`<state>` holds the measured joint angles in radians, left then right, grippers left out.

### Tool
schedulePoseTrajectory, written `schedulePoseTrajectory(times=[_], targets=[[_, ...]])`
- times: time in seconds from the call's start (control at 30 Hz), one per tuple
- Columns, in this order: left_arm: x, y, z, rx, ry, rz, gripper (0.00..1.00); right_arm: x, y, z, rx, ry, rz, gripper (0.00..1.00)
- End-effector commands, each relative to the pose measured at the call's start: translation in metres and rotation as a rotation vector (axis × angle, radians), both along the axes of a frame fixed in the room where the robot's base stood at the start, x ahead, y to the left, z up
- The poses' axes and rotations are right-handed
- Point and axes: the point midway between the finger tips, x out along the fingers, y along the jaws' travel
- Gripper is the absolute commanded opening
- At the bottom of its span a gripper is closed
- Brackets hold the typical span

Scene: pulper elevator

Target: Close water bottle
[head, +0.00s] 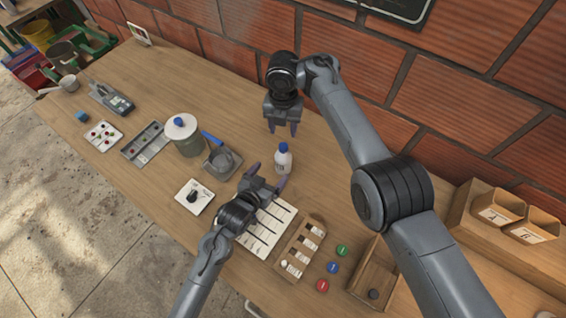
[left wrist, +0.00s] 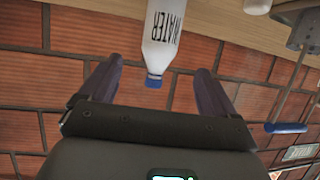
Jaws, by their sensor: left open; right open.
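The water bottle (head: 283,163) is small and white and stands upright on the wooden table. A blue cap (head: 283,147) sits on its top; I cannot tell how tight it is. In the left wrist view the bottle (left wrist: 163,35) appears upside down with the word WATER on it, its cap (left wrist: 154,82) close to the gap between the fingers. My left gripper (head: 269,175) is open and empty, just to the lower left of the bottle. My right gripper (head: 283,131) is open, pointing down behind the bottle, apart from it.
A lidded jar (head: 186,140) and a grey blue-handled pan (head: 221,159) stand left of the bottle. A lined white sheet (head: 268,228), a wooden rack (head: 298,250) and coloured discs (head: 332,267) lie in front. A brick wall (head: 330,55) bounds the back.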

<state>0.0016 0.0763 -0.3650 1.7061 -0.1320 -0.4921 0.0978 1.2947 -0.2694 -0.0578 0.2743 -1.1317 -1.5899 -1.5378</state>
Motion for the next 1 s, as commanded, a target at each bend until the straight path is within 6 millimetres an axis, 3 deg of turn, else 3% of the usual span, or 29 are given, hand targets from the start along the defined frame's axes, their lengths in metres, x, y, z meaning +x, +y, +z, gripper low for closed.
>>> schedulePoseTrajectory(times=[0.37, 1.0], targets=[[0.006, -0.003, -0.002, 0.0, 0.0, 0.0, 0.9, 0.0, 0.0, 0.0, 0.0, 0.0, -0.003, 0.51], [0.076, -0.037, -0.034, 0.001, 0.001, 0.001, 0.9, 0.0, 0.0, 0.0, 0.0, 0.0, -0.004, 0.51]])
